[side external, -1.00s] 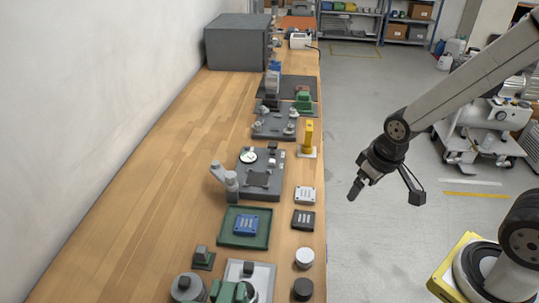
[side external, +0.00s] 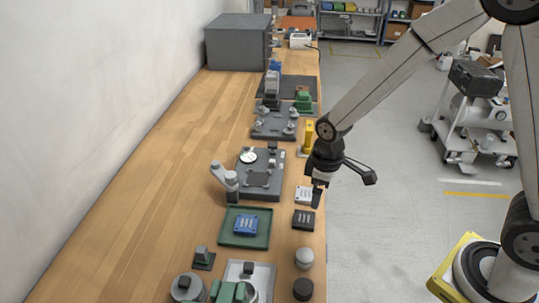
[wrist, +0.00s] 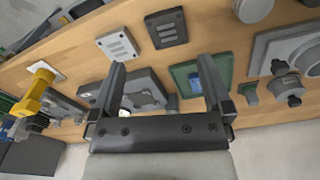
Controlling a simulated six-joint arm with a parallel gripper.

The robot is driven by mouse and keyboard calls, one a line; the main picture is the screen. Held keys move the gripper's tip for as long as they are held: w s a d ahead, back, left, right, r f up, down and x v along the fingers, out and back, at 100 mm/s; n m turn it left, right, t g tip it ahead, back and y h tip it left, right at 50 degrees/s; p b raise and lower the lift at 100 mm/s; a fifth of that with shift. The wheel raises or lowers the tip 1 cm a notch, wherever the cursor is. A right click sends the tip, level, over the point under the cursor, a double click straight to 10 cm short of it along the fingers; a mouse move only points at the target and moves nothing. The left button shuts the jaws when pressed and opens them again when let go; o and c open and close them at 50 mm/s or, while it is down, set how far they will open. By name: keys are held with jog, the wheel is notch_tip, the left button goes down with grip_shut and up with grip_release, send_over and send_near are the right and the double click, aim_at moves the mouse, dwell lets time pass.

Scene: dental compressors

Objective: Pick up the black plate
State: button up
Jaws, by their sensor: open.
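The black plate (side external: 304,219) lies flat on the wooden bench near its right edge, just below a similar white plate (side external: 304,196) in the side view. In the wrist view the black plate (wrist: 166,28) is at the top middle, beyond my fingertips, with the white plate (wrist: 118,45) to its left. My gripper (side external: 317,192) hangs above the bench edge by the white plate, partly covering it in the side view. In the wrist view my gripper (wrist: 162,75) has its two fingers wide apart, with nothing between them.
A green tray (side external: 229,239) with a blue plate (side external: 246,225) lies left of the black plate. A dark fixture (side external: 266,190) with a gauge and a yellow stand (side external: 307,148) are farther back. White (side external: 304,258) and black (side external: 302,289) round parts are nearer the camera.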

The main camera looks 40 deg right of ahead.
aim_at(304, 218)
jog(key=shift+w+a+f+n+g, duration=0.3)
jog(key=shift+w+a+f+n, duration=0.7)
jog(key=shift+f, duration=1.45)
jog(key=shift+f, duration=2.6)
jog(key=c, duration=1.1)
jog(key=shift+c, duration=0.2)
jog(key=shift+r, duration=0.1)
